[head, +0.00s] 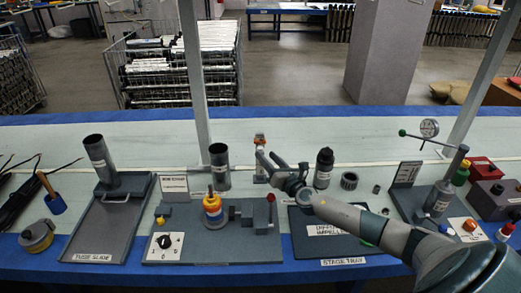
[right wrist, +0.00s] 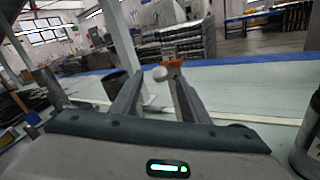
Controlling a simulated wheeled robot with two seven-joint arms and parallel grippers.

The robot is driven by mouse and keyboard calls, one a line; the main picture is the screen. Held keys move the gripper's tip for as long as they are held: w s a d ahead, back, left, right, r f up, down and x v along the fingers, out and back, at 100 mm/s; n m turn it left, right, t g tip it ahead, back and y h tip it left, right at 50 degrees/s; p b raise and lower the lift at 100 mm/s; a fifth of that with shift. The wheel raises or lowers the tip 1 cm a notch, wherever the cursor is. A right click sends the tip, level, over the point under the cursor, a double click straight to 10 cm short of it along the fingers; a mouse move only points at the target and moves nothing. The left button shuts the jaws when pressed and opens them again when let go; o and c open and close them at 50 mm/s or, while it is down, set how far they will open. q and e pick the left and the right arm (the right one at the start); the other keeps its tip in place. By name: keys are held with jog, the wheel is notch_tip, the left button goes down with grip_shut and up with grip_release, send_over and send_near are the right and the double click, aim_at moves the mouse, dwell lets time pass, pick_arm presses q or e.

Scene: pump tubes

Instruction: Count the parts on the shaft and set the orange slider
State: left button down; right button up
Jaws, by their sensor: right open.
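A small upright stand at the back middle of the bench carries an orange piece (head: 260,140) that looks like the orange slider. In the right wrist view the orange piece (right wrist: 174,64) shows beyond the fingertips, with a pale round knob (right wrist: 160,73) beside it. My right gripper (head: 266,154) is open, with its fingers pointing at the stand; whether they touch it I cannot tell. The shaft (head: 211,190) stands on a grey board, with yellow, orange, blue and white parts stacked on it; they are too small to count surely. My left gripper is not in view.
The stage tray (head: 345,262) lies under my right forearm. A tube slide (head: 103,240) is at left. The bench behind is mostly clear, apart from white uprights (head: 194,80).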

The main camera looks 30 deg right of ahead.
aim_at(262, 151)
jog(key=w, duration=0.4)
jog(key=shift+w+d, duration=0.2)
jog(key=shift+w, duration=0.15)
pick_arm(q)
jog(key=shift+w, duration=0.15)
pick_arm(e)
jog(key=shift+w, duration=0.5)
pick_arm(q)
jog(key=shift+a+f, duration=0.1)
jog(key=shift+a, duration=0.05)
